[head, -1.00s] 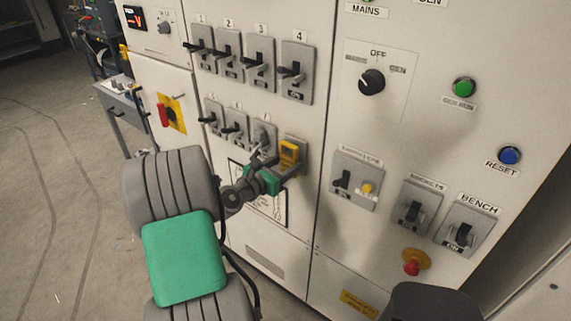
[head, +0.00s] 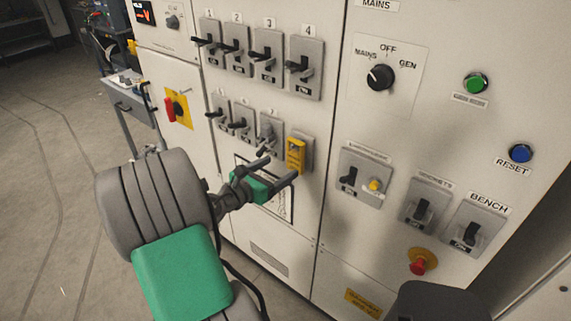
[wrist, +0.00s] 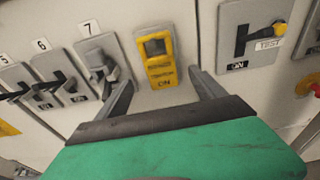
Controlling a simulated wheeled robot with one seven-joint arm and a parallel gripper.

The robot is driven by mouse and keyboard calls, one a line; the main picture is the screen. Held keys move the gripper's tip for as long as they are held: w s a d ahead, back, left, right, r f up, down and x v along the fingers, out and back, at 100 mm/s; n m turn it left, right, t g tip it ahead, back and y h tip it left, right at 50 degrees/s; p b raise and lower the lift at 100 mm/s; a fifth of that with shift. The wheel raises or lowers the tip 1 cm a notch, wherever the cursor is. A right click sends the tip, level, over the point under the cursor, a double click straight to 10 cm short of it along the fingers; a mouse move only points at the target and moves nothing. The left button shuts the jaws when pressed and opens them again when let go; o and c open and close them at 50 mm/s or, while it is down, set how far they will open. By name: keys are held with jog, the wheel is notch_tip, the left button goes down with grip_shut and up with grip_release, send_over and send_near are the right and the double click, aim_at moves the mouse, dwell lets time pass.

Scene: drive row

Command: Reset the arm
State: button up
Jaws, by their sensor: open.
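My gripper (head: 277,171) is open and empty in front of the lower switch row of the pale cabinet (head: 285,235). In the wrist view its two fingers (wrist: 163,90) stand apart, with a yellow lockout cover (wrist: 159,60) beyond and between them. The same yellow cover (head: 296,156) sits over the last switch of the lower row in the head view, just above the fingers. The gripper looks apart from it. Switch 7 (wrist: 103,62) is beside the left finger. My green and grey arm reaches in from below.
Upper breakers 1 to 4 (head: 270,60) are above. To the right are a rotary selector (head: 380,77), a green button (head: 475,83), a blue reset button (head: 520,153) and a red emergency button (head: 418,267). A red-handled switch (head: 171,108) is at left. Open floor (head: 50,180) lies left.

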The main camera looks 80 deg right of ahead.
jog(key=s+a+f+m+y, duration=0.2)
jog(key=a+f+m+y, duration=0.65)
jog(key=f+m, duration=0.7)
jog(key=w+a+f+m+t+y, duration=0.1)
jog(key=w+a+f+m+y, duration=0.15)
jog(key=a, duration=0.45)
jog(key=w+a+f+m+t+y, duration=0.1)
jog(key=w+a+m+y, duration=0.1)
jog(key=a+m, duration=0.3)
jog(key=w+a+r+n+t, duration=0.2)
jog(key=w+a+r, duration=0.4)
jog(key=a, duration=0.3)
jog(key=w+a+r+n+t+y, duration=0.1)
jog(key=w+a+r+n+t, duration=0.2)
jog(key=a, duration=0.7)
jog(key=w+a+r+n+t+y, duration=0.1)
jog(key=w+a+r+n+t, duration=0.2)
jog(key=w+a+r+n, duration=0.2)
jog(key=w+a+r, duration=0.3)
jog(key=w+a, duration=0.1)
jog(key=shift+a+r, duration=0.3)
jog(key=shift+a, duration=0.05)
